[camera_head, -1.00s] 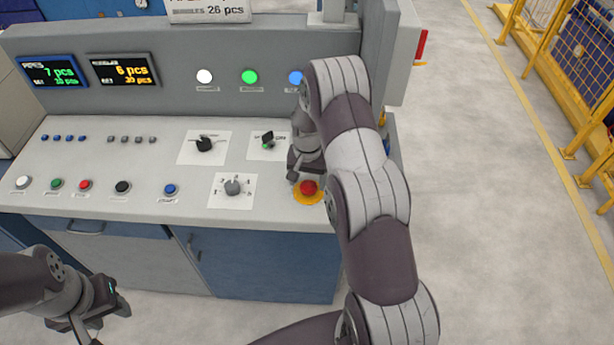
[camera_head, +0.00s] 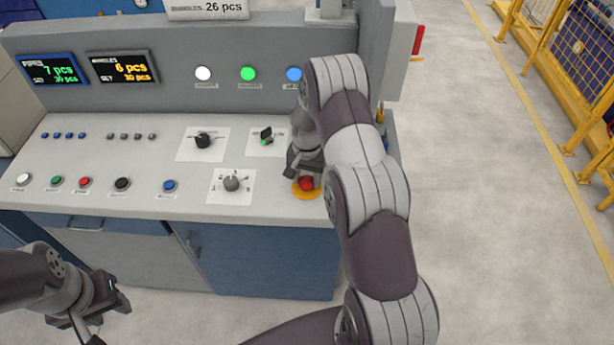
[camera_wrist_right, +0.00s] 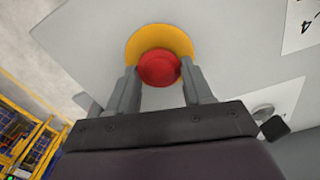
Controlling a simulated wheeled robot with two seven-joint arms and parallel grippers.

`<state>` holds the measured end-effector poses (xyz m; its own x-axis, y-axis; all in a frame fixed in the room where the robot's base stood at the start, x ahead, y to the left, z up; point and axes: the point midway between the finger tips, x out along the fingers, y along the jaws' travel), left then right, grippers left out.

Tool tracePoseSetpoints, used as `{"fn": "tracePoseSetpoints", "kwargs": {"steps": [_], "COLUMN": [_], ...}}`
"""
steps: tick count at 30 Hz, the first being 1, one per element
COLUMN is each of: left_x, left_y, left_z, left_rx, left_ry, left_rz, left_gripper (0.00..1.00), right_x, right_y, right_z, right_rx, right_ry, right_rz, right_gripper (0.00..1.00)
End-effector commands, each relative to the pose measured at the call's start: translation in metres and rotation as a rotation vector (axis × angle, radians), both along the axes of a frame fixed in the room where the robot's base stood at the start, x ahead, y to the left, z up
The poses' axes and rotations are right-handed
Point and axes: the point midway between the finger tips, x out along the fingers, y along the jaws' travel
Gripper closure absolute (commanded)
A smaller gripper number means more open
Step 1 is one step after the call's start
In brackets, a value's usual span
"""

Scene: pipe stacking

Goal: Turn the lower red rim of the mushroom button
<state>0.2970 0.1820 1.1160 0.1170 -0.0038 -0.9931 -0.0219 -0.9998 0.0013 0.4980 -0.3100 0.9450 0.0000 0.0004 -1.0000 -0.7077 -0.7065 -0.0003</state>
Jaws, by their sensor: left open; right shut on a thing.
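The red mushroom button (camera_head: 306,183) sits on a round yellow base at the front right of the control panel. It also shows in the right wrist view (camera_wrist_right: 159,68), with its yellow base (camera_wrist_right: 160,38) behind it. My right gripper (camera_wrist_right: 160,75) has one finger on each side of the button and is shut on it. In the head view my right gripper (camera_head: 305,178) comes down over the button and partly covers it. The button's lower rim is hard to make out. My left gripper (camera_head: 103,322) is open and empty, low at the left, in front of the console.
The grey console (camera_head: 120,205) carries several small buttons, a rotary selector (camera_head: 231,183) left of the mushroom button, and two switches (camera_head: 203,140) behind. Lamps and displays (camera_head: 122,69) are on the upright back panel. Open floor (camera_head: 470,220) lies to the right, then yellow fencing (camera_head: 570,90).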

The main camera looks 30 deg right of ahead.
Motion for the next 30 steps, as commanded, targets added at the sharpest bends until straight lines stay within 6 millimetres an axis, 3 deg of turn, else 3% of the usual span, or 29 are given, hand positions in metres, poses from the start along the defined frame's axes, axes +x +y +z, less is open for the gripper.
{"fn": "tracePoseSetpoints", "kwargs": {"steps": [18,30], "left_x": [0.000,0.000], "left_y": [0.000,0.000], "left_z": [-0.016,-0.018], "left_rx": [0.000,0.000], "left_ry": [0.000,0.000], "left_rz": [0.000,0.000], "left_gripper": [0.57,0.57], "right_x": [-0.001,-0.002], "right_y": [0.000,0.001], "right_z": [-0.001,-0.001], "right_rx": [0.001,0.001], "right_ry": [0.003,0.006], "right_rz": [-0.410,-0.511], "right_gripper": [0.80,0.80]}}
